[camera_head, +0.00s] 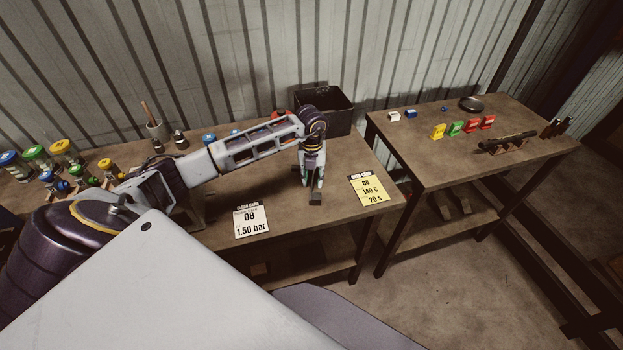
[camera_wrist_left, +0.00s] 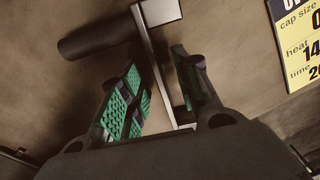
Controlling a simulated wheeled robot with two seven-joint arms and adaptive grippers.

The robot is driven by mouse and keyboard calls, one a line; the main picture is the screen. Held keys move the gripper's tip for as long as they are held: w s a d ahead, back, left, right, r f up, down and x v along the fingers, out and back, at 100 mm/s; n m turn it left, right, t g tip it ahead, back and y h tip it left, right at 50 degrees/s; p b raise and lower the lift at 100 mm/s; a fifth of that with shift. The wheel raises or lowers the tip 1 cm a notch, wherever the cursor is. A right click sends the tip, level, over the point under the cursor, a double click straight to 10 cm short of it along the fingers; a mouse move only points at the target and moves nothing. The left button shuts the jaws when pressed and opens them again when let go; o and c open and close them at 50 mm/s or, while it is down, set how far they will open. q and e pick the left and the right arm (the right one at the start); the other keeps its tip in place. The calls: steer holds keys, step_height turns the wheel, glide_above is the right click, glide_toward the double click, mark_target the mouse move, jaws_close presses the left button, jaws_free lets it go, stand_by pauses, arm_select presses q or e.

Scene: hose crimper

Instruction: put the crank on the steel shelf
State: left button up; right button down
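The crank (camera_wrist_left: 160,70) lies on the brown bench top in the left wrist view, a flat metal bar with a dark cylindrical grip at its left and a square block at its top end. In the head view a small dark part of the crank (camera_head: 315,198) shows just below the fingertips. My left gripper (camera_head: 313,182) points down over it. In the left wrist view the green-padded fingers (camera_wrist_left: 162,88) are apart on either side of the bar, with gaps visible. My right gripper is not in view. I cannot identify a steel shelf.
A black bin (camera_head: 330,108) stands behind the gripper. A white card (camera_head: 251,221) and a yellow card (camera_head: 368,189) lie on the bench. A second table (camera_head: 440,170) at right holds colored clips and a dark rod. Colored-cap jars (camera_head: 38,157) stand at left.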

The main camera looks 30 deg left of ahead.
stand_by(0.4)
arm_select(q)
jaws_close()
